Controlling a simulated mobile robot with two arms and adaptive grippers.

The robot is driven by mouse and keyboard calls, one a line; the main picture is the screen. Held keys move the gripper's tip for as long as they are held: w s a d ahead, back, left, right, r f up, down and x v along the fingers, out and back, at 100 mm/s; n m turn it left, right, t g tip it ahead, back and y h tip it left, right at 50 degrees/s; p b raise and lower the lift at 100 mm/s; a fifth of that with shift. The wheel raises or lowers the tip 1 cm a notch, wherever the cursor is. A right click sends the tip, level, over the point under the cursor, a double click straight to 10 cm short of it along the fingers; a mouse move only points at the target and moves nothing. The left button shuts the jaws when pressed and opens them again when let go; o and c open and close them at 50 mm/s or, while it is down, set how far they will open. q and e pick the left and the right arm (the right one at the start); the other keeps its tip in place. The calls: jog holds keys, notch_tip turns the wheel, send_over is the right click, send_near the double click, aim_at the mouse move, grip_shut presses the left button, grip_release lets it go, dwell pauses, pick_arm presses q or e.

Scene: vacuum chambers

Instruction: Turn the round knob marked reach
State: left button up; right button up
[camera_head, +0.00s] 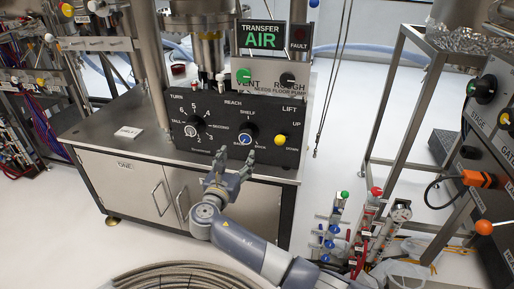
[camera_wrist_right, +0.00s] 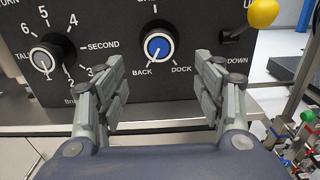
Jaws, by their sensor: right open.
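The round reach knob (camera_head: 246,136) is black with a blue cap and sits in the middle of the black control panel (camera_head: 215,112), under the word REACH. In the right wrist view the knob (camera_wrist_right: 158,47) shows with a white line on its cap that points down and left toward BACK. DOCK is printed at its lower right. My right gripper (camera_head: 232,158) is open and empty, just in front of and below the knob. In the right wrist view its two fingers (camera_wrist_right: 160,75) stand apart on either side below the knob, not visibly touching it. My left gripper is not in view.
Left of it on the panel is a numbered TURN knob (camera_head: 192,129). Right of it is a yellow-tipped LIFT lever (camera_head: 280,140). Above the panel stands a green AIR sign (camera_head: 261,40). A metal frame (camera_head: 386,110) stands to the right.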

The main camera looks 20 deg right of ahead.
aim_at(245, 139)
jog(key=x, duration=0.3)
jog(key=b+x, duration=0.1)
jog(key=x, duration=0.2)
jog(key=b+x, duration=0.1)
jog(key=x, duration=0.2)
jog(key=shift+w+d+r, duration=0.15)
jog(key=shift+w+r, duration=0.15)
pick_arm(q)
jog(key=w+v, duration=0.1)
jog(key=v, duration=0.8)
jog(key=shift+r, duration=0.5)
pick_arm(e)
jog(key=shift+w+d, duration=0.35)
jog(key=shift+w, duration=0.1)
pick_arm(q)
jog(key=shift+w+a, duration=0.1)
pick_arm(e)
jog(key=c, duration=1.1)
